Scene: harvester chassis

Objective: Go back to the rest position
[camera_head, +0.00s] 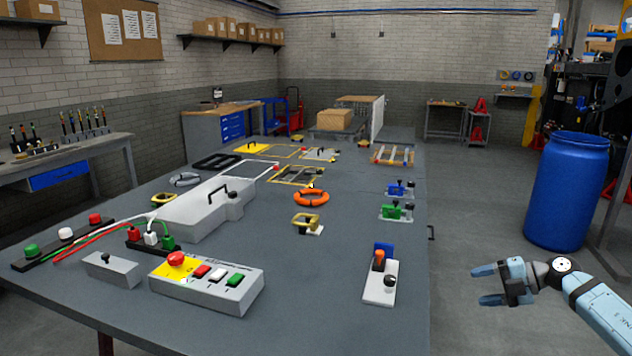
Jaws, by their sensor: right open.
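My right gripper (486,286) is at the lower right of the head view, on an arm that comes in from the right edge. Its two fingers point left and stand apart, with nothing between them. It is beyond the right edge of the large grey table (330,270), over the floor, and touches nothing. My left gripper and arm are not in the view.
A control box (207,284) with a red mushroom button, a grey switch plate (380,289), an orange ring (311,197) and a grey handled cover (190,214) lie on the table. A blue barrel (567,190) stands on the floor behind my right gripper.

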